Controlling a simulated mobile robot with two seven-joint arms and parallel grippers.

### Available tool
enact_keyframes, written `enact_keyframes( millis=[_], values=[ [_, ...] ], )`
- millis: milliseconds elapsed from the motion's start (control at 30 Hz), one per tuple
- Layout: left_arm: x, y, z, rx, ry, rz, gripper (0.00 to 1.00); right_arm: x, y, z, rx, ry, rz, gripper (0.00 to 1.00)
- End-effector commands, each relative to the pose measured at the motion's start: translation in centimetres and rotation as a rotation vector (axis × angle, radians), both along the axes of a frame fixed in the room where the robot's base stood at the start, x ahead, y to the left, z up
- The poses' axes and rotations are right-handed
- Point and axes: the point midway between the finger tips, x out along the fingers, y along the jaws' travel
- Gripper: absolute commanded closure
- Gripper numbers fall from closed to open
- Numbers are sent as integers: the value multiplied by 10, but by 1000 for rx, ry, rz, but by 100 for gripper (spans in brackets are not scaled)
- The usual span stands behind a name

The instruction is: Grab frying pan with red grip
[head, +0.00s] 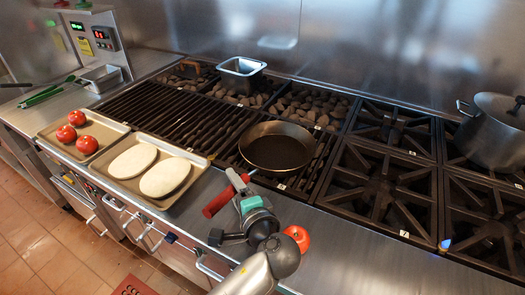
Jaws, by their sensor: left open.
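The frying pan (277,147) is dark and round and sits on the grill grate near the middle of the head view. Its handle reaches toward the front counter and ends in a dark red grip (215,204). My left gripper (238,188), with a teal part on its body, comes up from the bottom and is open at the handle. It overlaps part of the handle and red grip, so I cannot tell whether they touch. My right gripper is not in view.
A tray with flatbreads (120,182) and a tray with tomatoes (55,148) lie to the left. A loose tomato (297,237) is right of my gripper. A large pot (492,130) stands on the right burners. The front counter (365,250) is clear at right.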

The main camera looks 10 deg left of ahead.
Motion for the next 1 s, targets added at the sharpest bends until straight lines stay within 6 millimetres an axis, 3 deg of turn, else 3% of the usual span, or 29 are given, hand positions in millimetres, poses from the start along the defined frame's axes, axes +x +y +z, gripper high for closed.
enact_keyframes(
  millis=[133, 367, 933, 1000],
  values=[
    [-3, -3, -2, -1, 1, 0, 34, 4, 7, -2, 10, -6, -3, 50],
    [-3, -3, -1, 0, 1, 1, 36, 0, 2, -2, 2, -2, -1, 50],
    [-3, -2, -1, 0, 1, 1, 100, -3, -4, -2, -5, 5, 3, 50],
    [-3, -2, -1, 0, 1, 1, 100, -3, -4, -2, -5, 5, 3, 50]
  ],
)
